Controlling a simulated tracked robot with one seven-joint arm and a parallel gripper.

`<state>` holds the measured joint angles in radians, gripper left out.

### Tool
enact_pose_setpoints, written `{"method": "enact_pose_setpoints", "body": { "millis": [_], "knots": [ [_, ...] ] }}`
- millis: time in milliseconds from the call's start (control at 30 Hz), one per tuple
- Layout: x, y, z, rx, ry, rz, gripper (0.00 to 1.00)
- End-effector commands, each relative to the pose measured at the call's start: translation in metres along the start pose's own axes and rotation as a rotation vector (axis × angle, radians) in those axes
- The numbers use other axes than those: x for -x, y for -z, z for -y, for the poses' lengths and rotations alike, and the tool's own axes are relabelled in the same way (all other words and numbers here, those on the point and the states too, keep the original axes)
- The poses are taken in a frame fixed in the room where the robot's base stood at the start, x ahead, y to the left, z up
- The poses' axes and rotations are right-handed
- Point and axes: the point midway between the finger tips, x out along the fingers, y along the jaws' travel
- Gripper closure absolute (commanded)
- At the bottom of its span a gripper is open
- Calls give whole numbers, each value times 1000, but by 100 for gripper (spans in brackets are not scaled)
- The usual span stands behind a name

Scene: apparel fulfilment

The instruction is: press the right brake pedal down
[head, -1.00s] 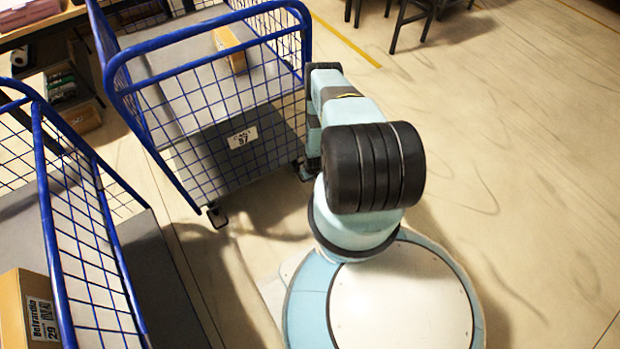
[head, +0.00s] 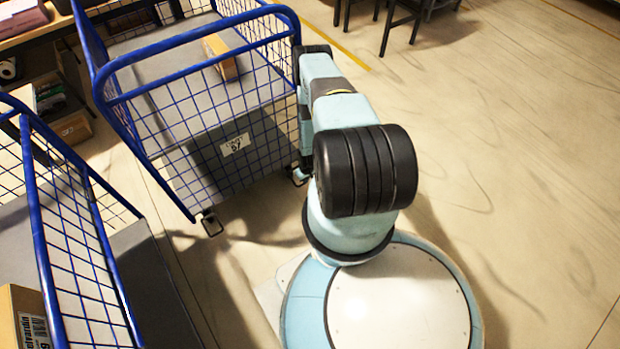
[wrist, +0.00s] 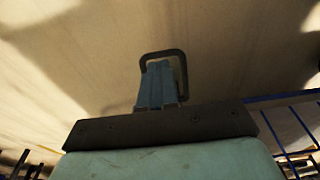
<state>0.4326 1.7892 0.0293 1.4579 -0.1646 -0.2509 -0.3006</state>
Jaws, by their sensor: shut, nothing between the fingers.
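The blue wire cart (head: 215,85) stands ahead of my base. Its right brake pedal (head: 298,178) is low at the near right corner, partly covered by my arm. Its left pedal (head: 210,224) shows clear at the near left corner. In the wrist view my gripper (wrist: 160,68) has its blue fingers together, empty. A dark loop (wrist: 178,55), which looks like a pedal, rises around and beyond the fingertips. I cannot tell whether they touch it or how far down it is. In the head view my gripper is hidden behind my arm.
A second blue cart (head: 40,220) with a cardboard box (head: 18,305) stands close at the left. The first cart carries a small box (head: 220,58). Dark stools (head: 400,25) stand at the back. The floor (head: 510,150) at the right is clear.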

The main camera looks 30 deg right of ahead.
Motion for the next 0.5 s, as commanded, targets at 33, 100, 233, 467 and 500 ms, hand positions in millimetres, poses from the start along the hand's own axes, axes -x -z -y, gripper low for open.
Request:
{"method": "enact_pose_setpoints", "body": {
  "millis": [33, 100, 233, 467, 500],
  "knots": [
    [9, -3, 0, 0, 0, -1, 100],
    [20, -8, 0, 0, 0, 0, 100],
    [40, -18, -1, 0, -1, 0, 100],
    [64, -29, 0, 1, 0, -1, 100],
    [66, -30, 0, 1, 0, -1, 100]
  ]
}}
